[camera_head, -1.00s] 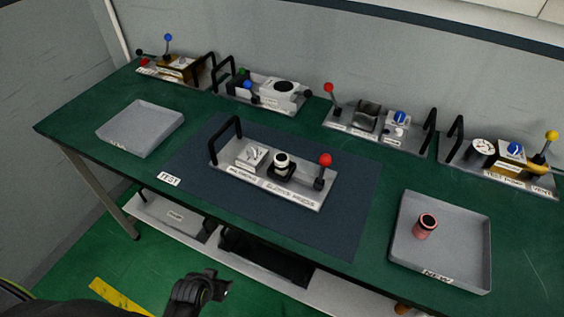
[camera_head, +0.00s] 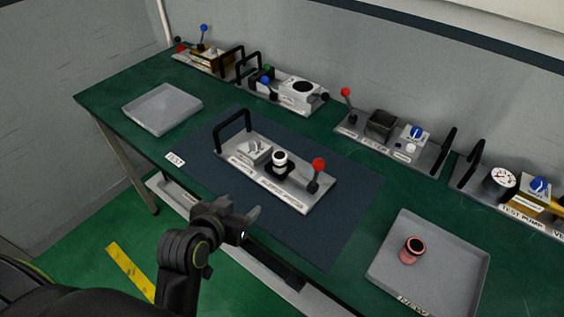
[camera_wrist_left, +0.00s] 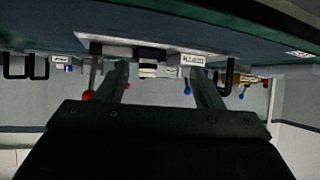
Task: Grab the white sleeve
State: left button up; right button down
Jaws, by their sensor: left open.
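The white sleeve (camera_head: 279,157) is a small white ring with a dark band, upright on a black base on the middle fixture plate (camera_head: 265,181). It also shows in the left wrist view (camera_wrist_left: 148,68), in line with the gap between the fingers but farther off. My left gripper (camera_head: 241,212) is open and empty, in front of the table's near edge and apart from the sleeve. In the left wrist view my left gripper's fingers (camera_wrist_left: 160,75) stand apart. My right gripper is not in view.
The plate has a black handle (camera_head: 232,127) at left and a red-knobbed lever (camera_head: 318,165) at right. A grey tray (camera_head: 440,285) holds a red sleeve (camera_head: 412,250). An empty grey tray (camera_head: 162,108) is at left. Several fixtures line the wall.

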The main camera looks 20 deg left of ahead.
pick_arm(q)
jog(key=t, duration=0.2)
send_near(277, 161)
jog(key=x, duration=0.2)
jog(key=p+x, duration=0.1)
jog(key=x, duration=0.1)
jog(key=p+x, duration=0.1)
jog(key=x, duration=0.1)
jog(key=shift+w+a+f, duration=0.1)
jog(key=shift+a, duration=0.3)
jog(key=shift+w+f, duration=0.2)
jog(key=shift+w, duration=0.15)
jog(key=shift+w+d+p, duration=0.15)
jog(key=shift+w+p, duration=0.15)
jog(key=shift+w, duration=0.15)
jog(key=x, duration=0.1)
jog(key=p+x, duration=0.1)
jog(key=x, duration=0.1)
jog(key=shift+d, duration=0.3)
jog(key=shift+w+f, duration=0.3)
jog(key=shift+w, duration=0.25)
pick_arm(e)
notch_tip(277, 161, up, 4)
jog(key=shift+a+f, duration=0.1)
